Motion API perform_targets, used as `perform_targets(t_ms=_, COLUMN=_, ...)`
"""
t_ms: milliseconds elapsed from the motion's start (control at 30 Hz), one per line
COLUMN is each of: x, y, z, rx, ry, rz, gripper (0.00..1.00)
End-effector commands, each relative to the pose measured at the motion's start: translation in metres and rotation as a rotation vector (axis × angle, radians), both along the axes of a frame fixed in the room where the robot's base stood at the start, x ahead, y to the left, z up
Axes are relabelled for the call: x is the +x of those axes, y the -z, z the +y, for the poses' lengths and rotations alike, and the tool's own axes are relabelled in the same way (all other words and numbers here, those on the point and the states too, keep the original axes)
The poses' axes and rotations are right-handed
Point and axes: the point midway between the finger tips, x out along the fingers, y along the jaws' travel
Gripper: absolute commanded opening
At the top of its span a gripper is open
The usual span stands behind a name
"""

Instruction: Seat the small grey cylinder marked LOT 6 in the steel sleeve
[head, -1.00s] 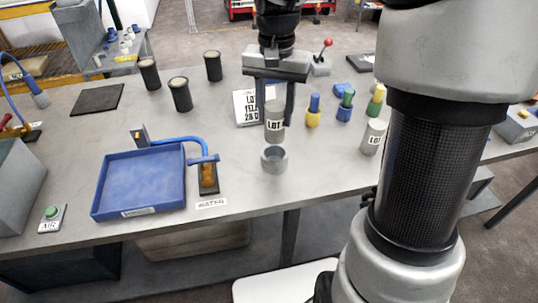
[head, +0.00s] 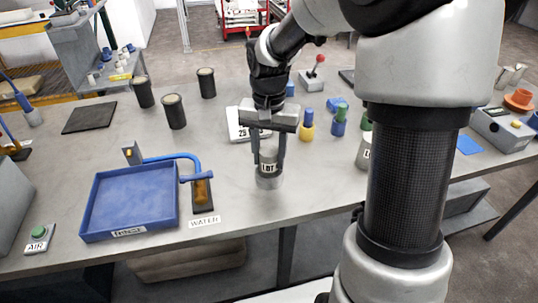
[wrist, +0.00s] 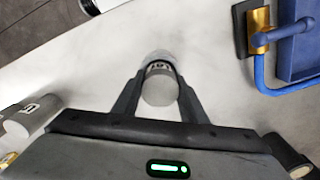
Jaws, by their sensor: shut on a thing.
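A small grey cylinder (head: 268,158) with a white label reading LOT is upright between the fingers of my gripper (head: 268,166); its number is not legible. My gripper is shut on it, also in the wrist view (wrist: 160,82). The short steel sleeve (head: 268,183) stands on the table directly under it. The cylinder's lower end meets the sleeve's mouth and hides it, so I cannot tell how deep it is. In the wrist view the sleeve (wrist: 157,54) shows as a pale rim beyond the cylinder.
A second grey labelled cylinder (head: 363,153) stands to the right, partly behind my arm. Yellow and blue bottles (head: 307,125) stand behind it. A blue tray (head: 101,196) and a tap (head: 203,190) are left. Black cups stand behind. Table is clear near the front edge.

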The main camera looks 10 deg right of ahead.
Motion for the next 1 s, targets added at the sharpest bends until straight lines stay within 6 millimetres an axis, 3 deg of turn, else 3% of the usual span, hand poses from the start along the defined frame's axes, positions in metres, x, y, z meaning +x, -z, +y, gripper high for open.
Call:
perform_targets(t_ms=33, x=0.000, y=0.003, z=0.000, rx=0.000, ry=0.000, rz=-0.001, gripper=0.02)
perform_targets(t_ms=67, x=0.000, y=0.003, z=0.000, rx=0.000, ry=0.000, rz=0.001, gripper=0.40)
perform_targets(t_ms=167, x=0.000, y=0.002, z=0.000, rx=0.000, ry=0.000, rz=0.001, gripper=0.57)
perform_targets(t_ms=567, x=0.000, y=-0.006, z=0.000, rx=0.000, ry=0.000, rz=-0.001, gripper=0.57)
perform_targets(t_ms=1000, x=0.001, y=-0.093, z=0.000, rx=0.000, ry=-0.001, rz=-0.004, gripper=0.57)
